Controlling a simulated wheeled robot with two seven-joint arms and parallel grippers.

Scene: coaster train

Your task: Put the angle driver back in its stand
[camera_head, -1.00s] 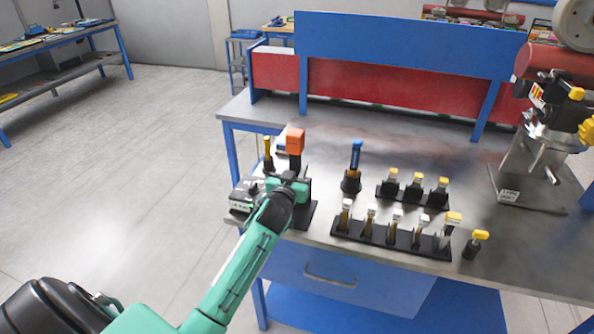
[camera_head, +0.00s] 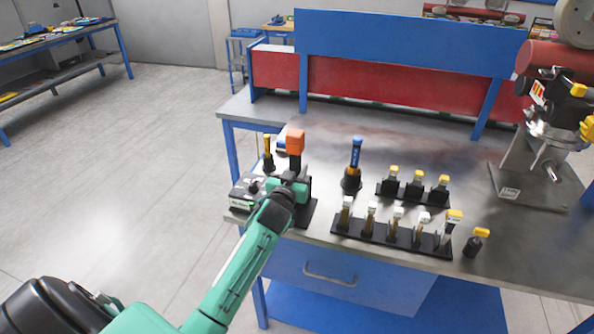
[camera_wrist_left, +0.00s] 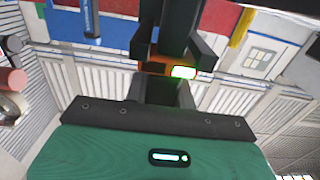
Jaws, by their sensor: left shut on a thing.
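The angle driver (camera_head: 295,143) stands upright at the left end of the workbench, its orange end on top. My left gripper (camera_head: 290,178) is shut on it below that end. In the left wrist view, the black fingers flank a dark body, and an orange part of the angle driver (camera_wrist_left: 154,68) shows with a lit green display. A black stand base (camera_head: 303,217) lies under and beside the gripper. The gripper hides the lower driver, so I cannot tell whether it is seated in the stand. My right gripper is not in view.
A grey device (camera_head: 243,190) sits close to the left of my gripper. A blue-handled tool (camera_head: 355,158) stands upright to the right. Black racks (camera_head: 378,238) of several small tools stand farther right. A thin yellow-topped tool (camera_head: 267,150) stands behind left. The bench (camera_head: 330,125) is clear toward the back.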

